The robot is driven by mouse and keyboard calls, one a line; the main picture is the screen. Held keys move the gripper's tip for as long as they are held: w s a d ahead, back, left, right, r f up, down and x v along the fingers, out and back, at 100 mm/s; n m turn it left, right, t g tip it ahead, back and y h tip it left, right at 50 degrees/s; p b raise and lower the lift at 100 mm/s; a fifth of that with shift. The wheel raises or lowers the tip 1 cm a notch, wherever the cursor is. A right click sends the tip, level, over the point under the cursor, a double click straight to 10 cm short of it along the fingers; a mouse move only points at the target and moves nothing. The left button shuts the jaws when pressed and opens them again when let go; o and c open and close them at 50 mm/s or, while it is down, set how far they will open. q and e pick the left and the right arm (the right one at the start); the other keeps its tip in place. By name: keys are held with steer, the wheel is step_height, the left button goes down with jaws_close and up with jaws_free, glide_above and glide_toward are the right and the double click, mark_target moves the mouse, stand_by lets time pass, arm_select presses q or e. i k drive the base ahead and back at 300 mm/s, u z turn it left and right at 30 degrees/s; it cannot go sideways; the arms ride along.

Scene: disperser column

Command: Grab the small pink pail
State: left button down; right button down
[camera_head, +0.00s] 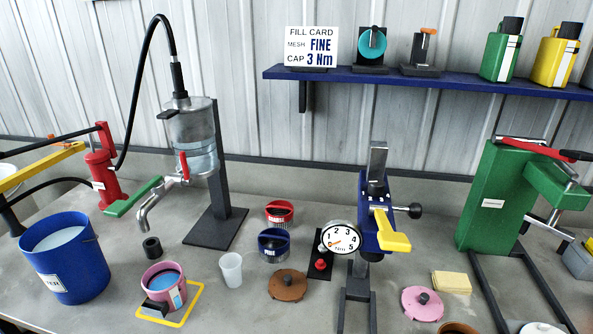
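The small pink pail (179,302) stands upright at the lower left of the head view, on the grey table. It has a pink rim, a blue content, a pale label on its front and a black block-like part at its lower left. It stands within a yellow square outline (195,295). No gripper shows beside or on the pail. Neither of my grippers can be made out in this view.
A large blue bucket (75,275) stands left of the pail, with a black ring (152,247) behind the pail. A white cup (231,269) stands close on its right. The dispenser spout (150,207) hangs behind it. A pink lid (422,304) lies far right.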

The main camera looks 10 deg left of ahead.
mark_target(164, 283)
steer(key=z, duration=1.1)
steer(key=k, duration=1.2)
steer(key=u, duration=1.6)
steer(key=i, duration=0.5)
steer(key=z, duration=0.1)
